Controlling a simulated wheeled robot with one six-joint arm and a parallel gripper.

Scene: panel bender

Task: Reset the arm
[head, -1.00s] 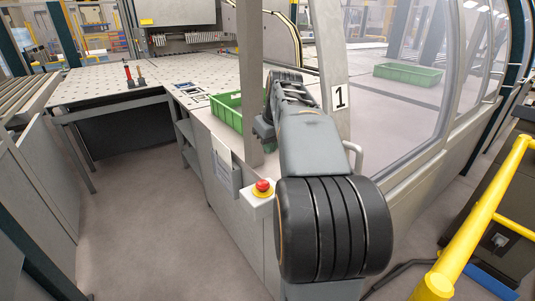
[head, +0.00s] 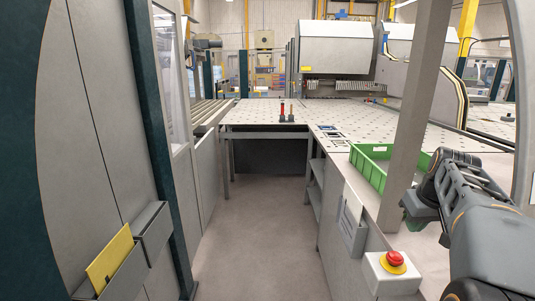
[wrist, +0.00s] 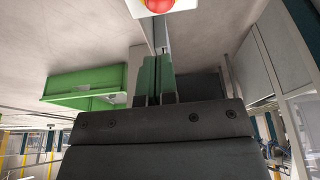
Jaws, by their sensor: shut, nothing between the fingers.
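My arm (head: 480,215) reaches in from the right edge of the head view, folded beside the grey post. My gripper (head: 411,208) is at its near end, in front of the worktable side. In the wrist view my gripper (wrist: 158,80) shows two dark green fingers pressed together, shut and empty. It touches nothing that I can see.
A green bin (head: 372,168) sits on the worktable near the grey post (head: 416,110). A red emergency button (head: 395,260) is on the front corner. A perforated table (head: 262,112) lies ahead. The floor aisle (head: 255,220) is clear. A grey cabinet with a yellow folder (head: 110,262) stands left.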

